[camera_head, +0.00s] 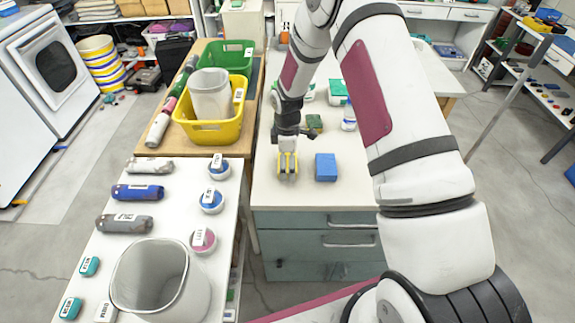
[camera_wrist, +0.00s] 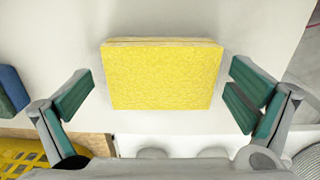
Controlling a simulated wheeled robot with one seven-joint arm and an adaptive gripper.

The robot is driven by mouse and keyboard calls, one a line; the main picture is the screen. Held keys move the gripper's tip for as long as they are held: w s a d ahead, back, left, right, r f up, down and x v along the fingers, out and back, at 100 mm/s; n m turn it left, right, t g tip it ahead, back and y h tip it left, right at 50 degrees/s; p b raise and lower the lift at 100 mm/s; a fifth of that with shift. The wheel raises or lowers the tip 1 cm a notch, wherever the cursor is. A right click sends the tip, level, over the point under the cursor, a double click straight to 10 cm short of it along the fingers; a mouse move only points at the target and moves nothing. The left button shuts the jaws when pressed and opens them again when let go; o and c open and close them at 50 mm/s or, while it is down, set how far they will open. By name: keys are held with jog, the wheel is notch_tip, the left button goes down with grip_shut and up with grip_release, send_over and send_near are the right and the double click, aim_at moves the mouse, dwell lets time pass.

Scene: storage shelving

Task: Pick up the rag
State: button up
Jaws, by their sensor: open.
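The rag appears to be the yellow, textured, folded rectangle (camera_wrist: 162,77) lying flat on the white worktop in the wrist view. My gripper (camera_wrist: 165,97) is open, with one teal-padded finger to each side of the rag. Gaps show between both fingers and the rag, and nothing is held. In the head view my gripper (camera_head: 287,168) points down over the near part of the white worktop (camera_head: 345,195). A patch of yellow shows at its fingers there, and the rag is largely hidden.
A blue block (camera_head: 325,167) lies just right of my gripper; a green block (camera_head: 314,122) and white containers stand farther back. Left are a yellow basket (camera_head: 210,131), a green basket (camera_head: 229,57) and a white table (camera_head: 170,222) with bottles and a bin. The worktop's front edge is close.

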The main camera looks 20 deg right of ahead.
jog(key=c, duration=1.1)
jog(key=shift+r, duration=0.2)
jog(key=shift+r, duration=0.6)
notch_tip(320, 180, up, 2)
jog(key=shift+s+r+b, duration=0.1)
jog(key=shift+s+b, duration=0.05)
jog(key=shift+b, duration=0.35)
jog(key=s+a, duration=0.2)
jog(key=s, duration=0.3)
jog(key=s+a+r, duration=0.1)
jog(key=s+a, duration=0.1)
jog(key=s, duration=0.2)
jog(key=s+a, duration=0.1)
jog(key=s, duration=0.4)
jog(key=shift+s+a+r, duration=0.15)
jog(key=shift+s+a, duration=0.2)
jog(key=shift+a, duration=0.05)
